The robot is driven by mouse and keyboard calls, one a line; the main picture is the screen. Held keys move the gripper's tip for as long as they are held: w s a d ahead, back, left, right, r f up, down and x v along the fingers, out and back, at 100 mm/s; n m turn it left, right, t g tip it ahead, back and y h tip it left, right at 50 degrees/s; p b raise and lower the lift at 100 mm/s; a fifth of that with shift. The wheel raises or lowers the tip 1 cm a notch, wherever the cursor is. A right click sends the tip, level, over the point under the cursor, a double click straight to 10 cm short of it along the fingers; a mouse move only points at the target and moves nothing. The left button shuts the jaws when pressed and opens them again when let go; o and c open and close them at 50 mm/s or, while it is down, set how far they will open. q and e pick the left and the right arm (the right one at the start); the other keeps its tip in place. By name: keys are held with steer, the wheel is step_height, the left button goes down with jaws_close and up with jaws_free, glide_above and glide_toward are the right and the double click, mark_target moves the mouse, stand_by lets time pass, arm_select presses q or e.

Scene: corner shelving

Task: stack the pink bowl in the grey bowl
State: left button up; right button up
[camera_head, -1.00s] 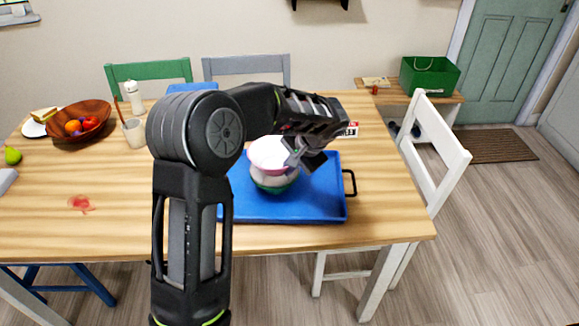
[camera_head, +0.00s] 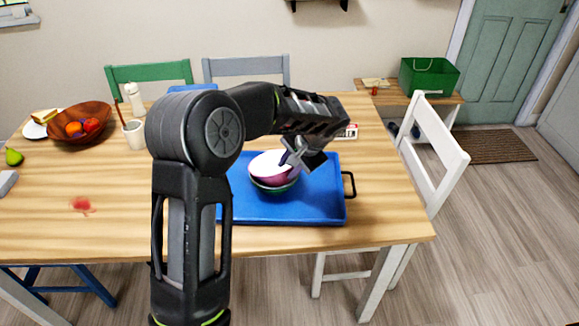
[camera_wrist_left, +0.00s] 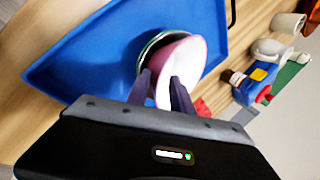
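The pink bowl (camera_head: 268,172) sits in a second bowl (camera_head: 287,188) on the blue tray, its rim slightly tilted. This lower bowl has a green outside and pale inner wall. It is the only other bowl there, so I take it as the grey bowl; most of its inside is hidden. My right gripper is out of view.
The blue tray (camera_head: 320,205) has a black handle (camera_head: 349,184) on its right. A brown fruit bowl (camera_head: 70,118), cup (camera_head: 134,134) and white bottle (camera_head: 134,98) stand at the left. A white chair (camera_head: 433,140) stands at the right.

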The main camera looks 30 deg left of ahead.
arm_select(q)
steer(key=v, duration=1.2)
steer(key=shift+b, duration=0.35)
steer(key=shift+d+f, duration=0.1)
